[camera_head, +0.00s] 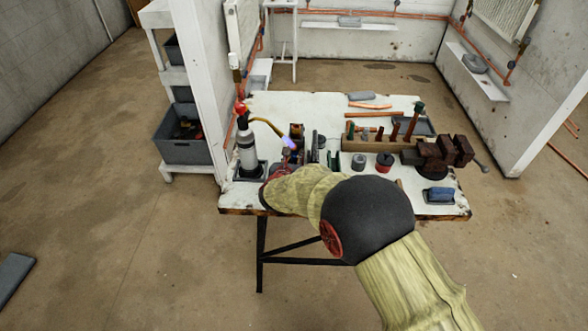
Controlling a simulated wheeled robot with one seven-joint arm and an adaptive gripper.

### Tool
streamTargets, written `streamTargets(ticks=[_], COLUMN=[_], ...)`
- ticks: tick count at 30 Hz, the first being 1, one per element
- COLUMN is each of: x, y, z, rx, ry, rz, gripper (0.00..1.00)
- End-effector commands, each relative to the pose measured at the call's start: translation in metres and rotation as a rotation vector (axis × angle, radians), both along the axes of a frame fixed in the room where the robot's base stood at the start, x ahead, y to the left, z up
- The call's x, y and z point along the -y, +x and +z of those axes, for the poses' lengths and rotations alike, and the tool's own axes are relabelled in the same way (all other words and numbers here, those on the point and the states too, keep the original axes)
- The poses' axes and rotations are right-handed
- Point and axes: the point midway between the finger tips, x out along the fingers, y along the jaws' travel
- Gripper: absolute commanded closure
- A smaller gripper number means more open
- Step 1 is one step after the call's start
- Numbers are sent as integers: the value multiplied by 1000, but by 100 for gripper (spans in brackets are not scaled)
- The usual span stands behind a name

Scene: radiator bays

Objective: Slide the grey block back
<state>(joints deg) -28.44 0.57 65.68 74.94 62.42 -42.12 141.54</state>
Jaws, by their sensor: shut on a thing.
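My gripper (288,163) is over the front left of the white workbench (300,105), mostly hidden behind my own forearm. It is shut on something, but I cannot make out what. A dark grey upright shape (315,146) stands just right of it; I cannot tell if this is a block or part of the gripper. A flat grey block (361,96) lies near the bench's back edge, well away from my gripper. Which grey piece is the task's block is not clear.
A blowtorch (246,145) with a bluish flame (289,142) stands left of my gripper. The bench's back left is clear.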

Motion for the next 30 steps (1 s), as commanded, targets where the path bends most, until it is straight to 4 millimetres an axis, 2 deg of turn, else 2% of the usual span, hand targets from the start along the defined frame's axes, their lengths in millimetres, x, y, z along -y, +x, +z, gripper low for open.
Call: streamTargets(ticks=[3, 7, 18, 19, 28, 30], x=[1, 2, 2, 2, 2, 2], y=[29, 47, 53, 53, 52, 52], z=[-5, -3, 1, 1, 1, 0], rx=[3, 1, 2, 2, 2, 1], ry=[3, 1, 0, 0, 0, 0], rz=[-2, 0, 2, 2, 1, 1], gripper=[100, 100, 100, 78, 61, 60])
